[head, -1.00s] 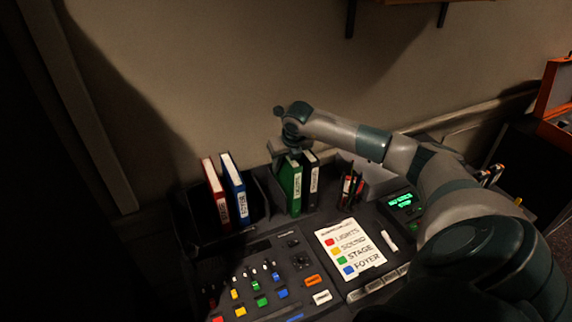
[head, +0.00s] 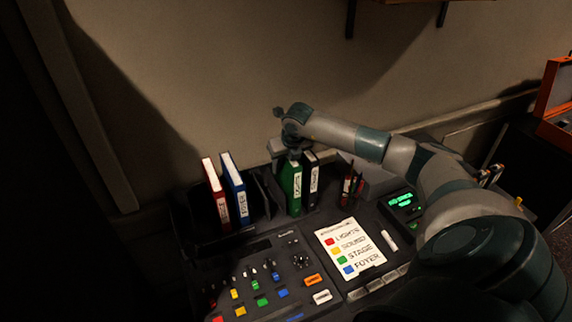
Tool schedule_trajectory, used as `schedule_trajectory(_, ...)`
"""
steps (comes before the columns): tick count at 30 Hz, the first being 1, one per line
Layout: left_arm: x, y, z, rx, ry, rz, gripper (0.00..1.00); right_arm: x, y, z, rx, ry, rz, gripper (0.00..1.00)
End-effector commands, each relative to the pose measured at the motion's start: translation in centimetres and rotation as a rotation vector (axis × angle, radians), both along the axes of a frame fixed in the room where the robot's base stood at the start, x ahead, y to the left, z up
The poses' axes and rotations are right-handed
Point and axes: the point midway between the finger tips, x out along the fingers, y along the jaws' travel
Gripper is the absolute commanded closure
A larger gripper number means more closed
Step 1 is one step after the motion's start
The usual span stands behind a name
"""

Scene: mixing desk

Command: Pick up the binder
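Several binders stand upright at the back of the desk. A red binder (head: 216,196) and a blue binder (head: 235,190) stand together on the left. A green binder (head: 291,189) and a black binder (head: 311,184) stand together to their right. My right gripper (head: 293,152) points down at the top of the green binder. Its fingers are small and dark here, so I cannot tell whether they are open or closed on it. My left gripper is out of view.
A mixing panel with coloured faders (head: 258,285) fills the front. A white label sheet (head: 349,250) lies right of it. A pen holder (head: 350,190) stands right of the black binder, and a small green-lit display (head: 402,201) sits farther right. The wall is close behind.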

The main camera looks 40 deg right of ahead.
Motion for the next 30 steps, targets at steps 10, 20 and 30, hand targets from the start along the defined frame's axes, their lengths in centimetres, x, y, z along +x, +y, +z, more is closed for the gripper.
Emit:
schedule_trajectory(10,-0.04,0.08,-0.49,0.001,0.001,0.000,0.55,0.01,0.00,-0.28,0.000,0.000,0.000,0.67)
schedule_trajectory(20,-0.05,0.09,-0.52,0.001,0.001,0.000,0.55,0.00,-0.01,-0.28,0.000,0.000,0.000,0.67)
schedule_trajectory(30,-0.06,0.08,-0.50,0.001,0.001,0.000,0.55,0.05,-0.04,-0.19,-0.001,-0.002,0.000,1.00)
